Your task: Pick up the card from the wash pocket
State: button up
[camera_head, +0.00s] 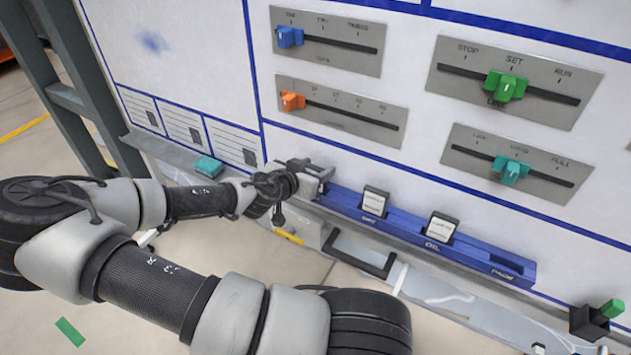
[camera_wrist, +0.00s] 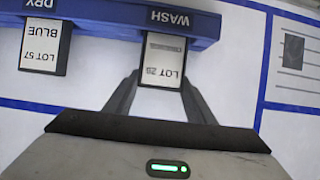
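The wash card (camera_wrist: 162,68), white with a dark border and marked "LOT 28", sits upright in the wash pocket (camera_wrist: 168,19) of the blue rail. The wrist view shows it upside down. My gripper (camera_wrist: 161,78) is at the card, one dark finger beside each side edge. The fingers look open around it; I cannot tell whether they touch it. In the head view my gripper (camera_head: 311,174) is at the left end of the blue rail (camera_head: 400,235) and hides the wash card.
A second card (camera_wrist: 45,48), "LOT 57 BLUE", stands in the neighbouring dry pocket. Another card (camera_head: 441,227) stands in the oil pocket; the rail's right end is empty. Slider panels (camera_head: 327,42) are on the wall above. A teal block (camera_head: 208,167) lies on the ledge to the left.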

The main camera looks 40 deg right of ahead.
jog(key=c, duration=0.3)
jog(key=shift+r, duration=0.1)
